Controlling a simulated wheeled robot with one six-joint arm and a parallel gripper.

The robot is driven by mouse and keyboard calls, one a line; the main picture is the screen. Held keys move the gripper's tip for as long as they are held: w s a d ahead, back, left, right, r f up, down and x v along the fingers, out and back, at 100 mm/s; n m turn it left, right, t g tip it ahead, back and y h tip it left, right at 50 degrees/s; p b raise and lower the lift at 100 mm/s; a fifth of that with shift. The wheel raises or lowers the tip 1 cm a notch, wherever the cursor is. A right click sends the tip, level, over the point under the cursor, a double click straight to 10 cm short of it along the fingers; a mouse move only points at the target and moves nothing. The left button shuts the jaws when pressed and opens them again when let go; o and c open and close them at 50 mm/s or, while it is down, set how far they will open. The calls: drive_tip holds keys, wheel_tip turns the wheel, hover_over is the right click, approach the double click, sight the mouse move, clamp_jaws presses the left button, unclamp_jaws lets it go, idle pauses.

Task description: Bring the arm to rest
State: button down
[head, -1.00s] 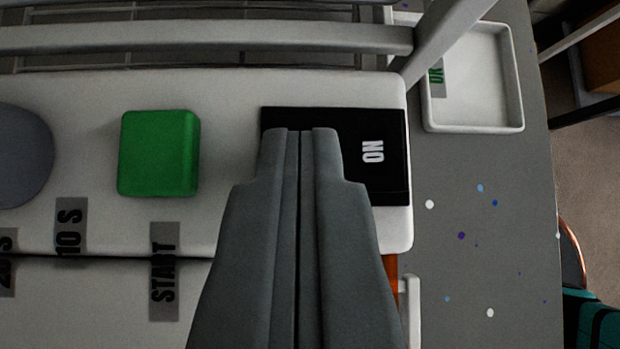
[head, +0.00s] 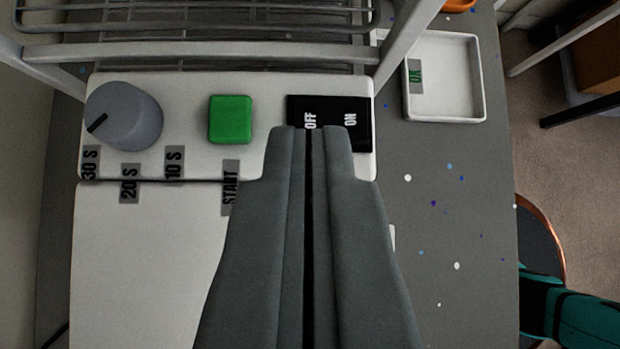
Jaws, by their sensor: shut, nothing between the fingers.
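My gripper (head: 312,132) is shut and empty in the head view, its fingertips over the lower edge of the black OFF/ON switch (head: 361,125). I cannot tell whether it touches the switch. The switch sits on a white machine panel (head: 185,85). The panel also bears a green button (head: 230,120) and a grey dial (head: 128,115) with a black pointer mark. Labels reading 30 S, 20 S, 10 S and START lie along the panel's lower edge.
A wire rack (head: 200,50) with grey posts stands behind the panel. A teal and black object (head: 580,325) is at lower right. The table between is clear.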

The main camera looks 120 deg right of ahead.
drive_tip(key=shift+v, duration=2.75)
drive_tip(key=s+a+f+n+t+y, duration=0.4)
drive_tip(key=s+a+n+t, duration=0.4)
drive_tip(key=s, duration=0.4)
drive_tip(key=s+a+f+n+t+y, duration=0.5)
drive_tip(key=s+a+n+t, duration=0.3)
drive_tip(key=s, duration=0.5)
drive_tip(key=shift+s+a+n+t, duration=0.15)
drive_tip(key=shift+a+n+t, duration=0.05)
drive_tip(key=shift+n+t, duration=0.45)
